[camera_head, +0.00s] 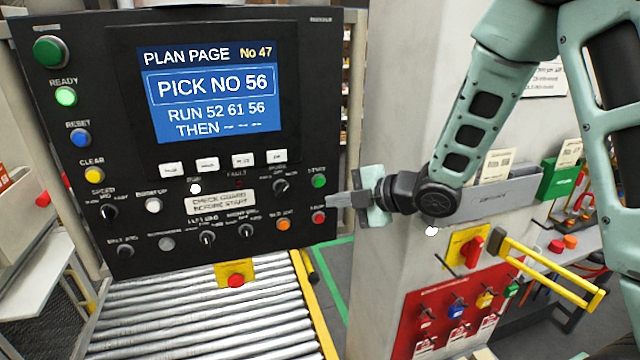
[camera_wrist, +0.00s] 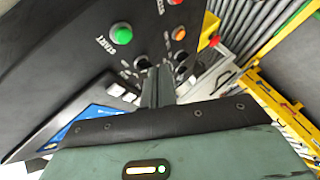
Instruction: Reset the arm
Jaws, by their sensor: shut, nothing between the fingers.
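My gripper (camera_head: 330,201) is shut and empty, at the right edge of the black control panel (camera_head: 225,45). Its fingertips point left, between the green start button (camera_head: 319,182) and a red button (camera_head: 318,217). I cannot tell whether the tips touch the panel. In the wrist view my gripper (camera_wrist: 157,75) also shows with its fingers together, and the green start button (camera_wrist: 121,33) lies to their upper left. My arm reaches in from the upper right. The panel's screen (camera_head: 215,125) reads "PLAN PAGE No 47", "PICK NO 56", "RUN 52 61 56", "THEN" and dashes.
A pale pillar (camera_head: 405,100) stands close behind my gripper and arm, with a grey holder (camera_head: 490,195), a red lockout board (camera_head: 440,318) and a yellow bar handle (camera_head: 550,272) on or near it. A roller conveyor (camera_head: 200,310) runs below the panel, with a red button on a yellow box (camera_head: 236,281).

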